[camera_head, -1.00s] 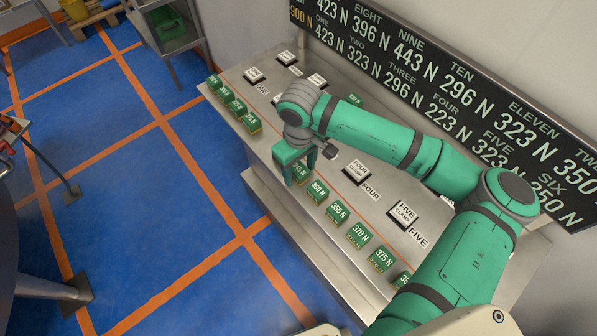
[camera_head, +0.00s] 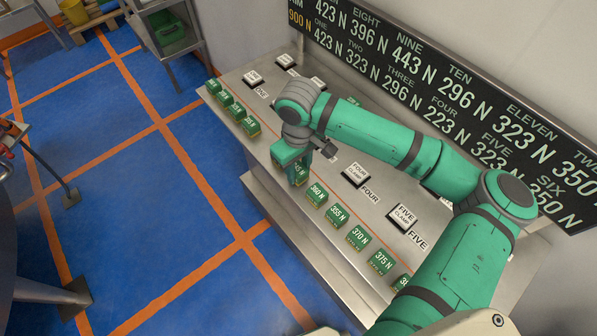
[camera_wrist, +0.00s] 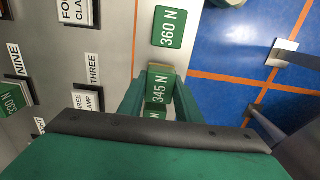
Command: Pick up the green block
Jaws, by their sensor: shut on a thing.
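A green block marked 345 N (camera_wrist: 158,88) sits between the two green fingers of my gripper (camera_wrist: 156,98) in the wrist view. The fingers are shut on it from both sides. In the head view my gripper (camera_head: 297,176) is over the row of green blocks along the front edge of the metal bench, and the held block (camera_head: 299,171) is mostly hidden by the fingers. I cannot tell whether it is clear of the bench top. Another green block, marked 360 N (camera_head: 317,194), stands beside it and also shows in the wrist view (camera_wrist: 168,27).
More green blocks, such as 355 N (camera_head: 337,215) and 370 N (camera_head: 360,237), line the metal bench (camera_head: 262,97). Black-and-white clamp pads marked FOUR (camera_head: 356,174) and FIVE (camera_head: 402,217) lie behind them. A black number board (camera_head: 440,95) stands along the back. Blue floor is open at left.

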